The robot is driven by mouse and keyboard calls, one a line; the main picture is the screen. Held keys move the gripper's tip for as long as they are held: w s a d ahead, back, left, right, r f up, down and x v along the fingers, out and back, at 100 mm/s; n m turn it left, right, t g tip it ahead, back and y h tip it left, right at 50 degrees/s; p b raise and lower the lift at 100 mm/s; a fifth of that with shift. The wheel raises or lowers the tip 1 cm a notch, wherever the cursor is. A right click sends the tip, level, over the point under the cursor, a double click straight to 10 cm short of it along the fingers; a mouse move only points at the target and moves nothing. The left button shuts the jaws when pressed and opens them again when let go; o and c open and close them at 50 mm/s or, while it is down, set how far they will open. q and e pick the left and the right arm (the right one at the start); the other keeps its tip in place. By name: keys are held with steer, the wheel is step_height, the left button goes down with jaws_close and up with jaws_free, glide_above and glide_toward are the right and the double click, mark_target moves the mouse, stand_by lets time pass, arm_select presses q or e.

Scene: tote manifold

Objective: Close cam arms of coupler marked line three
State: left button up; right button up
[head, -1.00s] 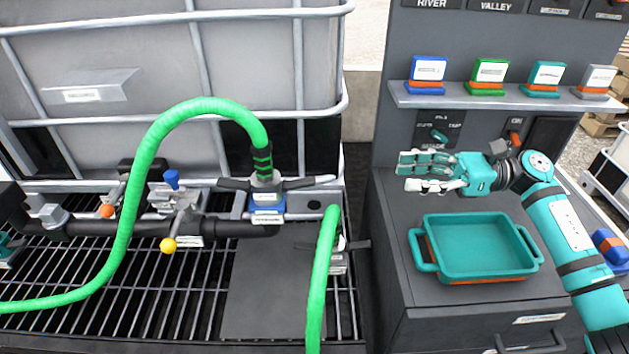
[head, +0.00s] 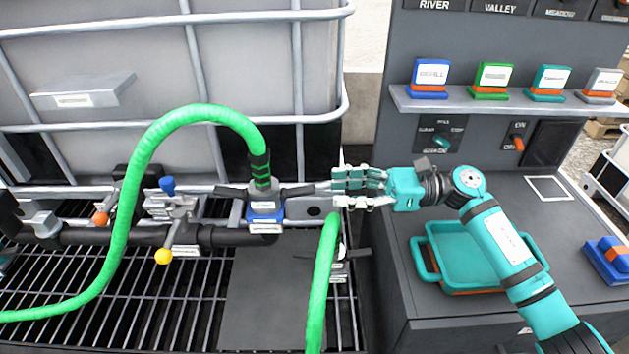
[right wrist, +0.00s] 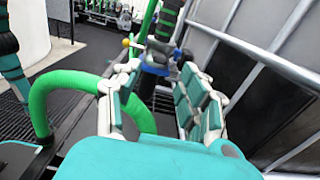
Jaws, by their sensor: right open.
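The coupler (head: 265,211) has a blue collar with a white label, too small to read, at the end of the green hose (head: 150,160). Its two dark cam arms stick out sideways: the left one (head: 232,192) and the right one (head: 300,190), roughly level. My right gripper (head: 340,188) is open, its fingers pointing left at the tip of the right cam arm; I cannot tell whether they touch. In the right wrist view the coupler (right wrist: 158,62) shows beyond the open fingers (right wrist: 155,95). My left gripper is not in view.
A second green hose (head: 322,280) rises just below my right gripper, with another dark-armed fitting (head: 340,254) beside it. The caged tank (head: 250,60) stands close behind. A yellow-knobbed valve (head: 163,256) is to the left. A teal tray (head: 425,262) sits on the cabinet.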

mark_target(314, 186)
steer(key=a+p, duration=0.1)
steer(key=a, duration=0.4)
steer(key=shift+a, duration=0.35)
jaws_close()
